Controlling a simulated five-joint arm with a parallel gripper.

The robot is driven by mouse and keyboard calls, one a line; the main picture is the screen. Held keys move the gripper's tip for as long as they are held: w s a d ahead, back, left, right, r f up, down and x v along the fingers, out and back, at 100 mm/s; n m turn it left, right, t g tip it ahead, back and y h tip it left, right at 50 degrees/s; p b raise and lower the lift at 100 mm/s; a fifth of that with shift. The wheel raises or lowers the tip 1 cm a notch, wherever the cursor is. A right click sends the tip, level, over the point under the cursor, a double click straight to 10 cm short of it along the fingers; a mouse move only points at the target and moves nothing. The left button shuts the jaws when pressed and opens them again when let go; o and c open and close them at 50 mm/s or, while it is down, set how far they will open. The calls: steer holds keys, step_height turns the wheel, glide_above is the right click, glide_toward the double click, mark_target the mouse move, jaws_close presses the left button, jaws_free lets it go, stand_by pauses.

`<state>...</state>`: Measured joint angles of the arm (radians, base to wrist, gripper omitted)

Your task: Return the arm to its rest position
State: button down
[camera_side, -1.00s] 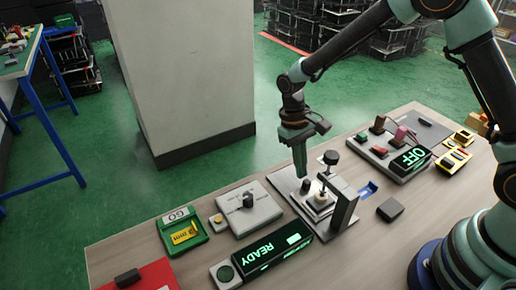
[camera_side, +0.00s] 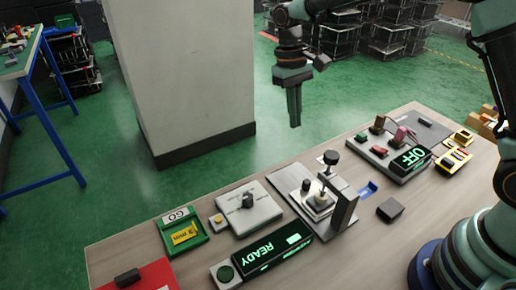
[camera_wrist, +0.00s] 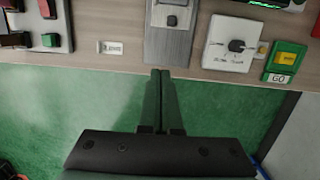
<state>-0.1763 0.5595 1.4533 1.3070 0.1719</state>
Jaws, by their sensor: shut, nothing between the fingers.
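My gripper (camera_side: 294,108) is shut and empty. In the side view it hangs fingers down, raised above and beyond the far edge of the wooden table (camera_side: 361,255), clear of every fixture. In the wrist view the closed fingers of my gripper (camera_wrist: 160,78) point toward the table's edge, with green floor below them. My arm reaches in from the upper right in the side view, and part of it is cut off at the top of the frame.
A lever fixture on a metal plate (camera_side: 287,181) stands mid-table, behind a READY display (camera_side: 262,256). A pale pillar (camera_side: 185,75) stands behind the table.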

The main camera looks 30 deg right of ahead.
steer(key=s+d+r+t, duration=0.3)
steer(key=s+d+r, duration=0.1)
steer(key=s, duration=0.3)
steer(key=s+d+r+t, duration=0.3)
steer(key=s+r+t, duration=0.1)
steer(key=s, duration=0.4)
steer(key=shift+d+r+t, duration=0.3)
steer(key=shift+d+r, duration=0.1)
steer(key=shift+r, duration=0.5)
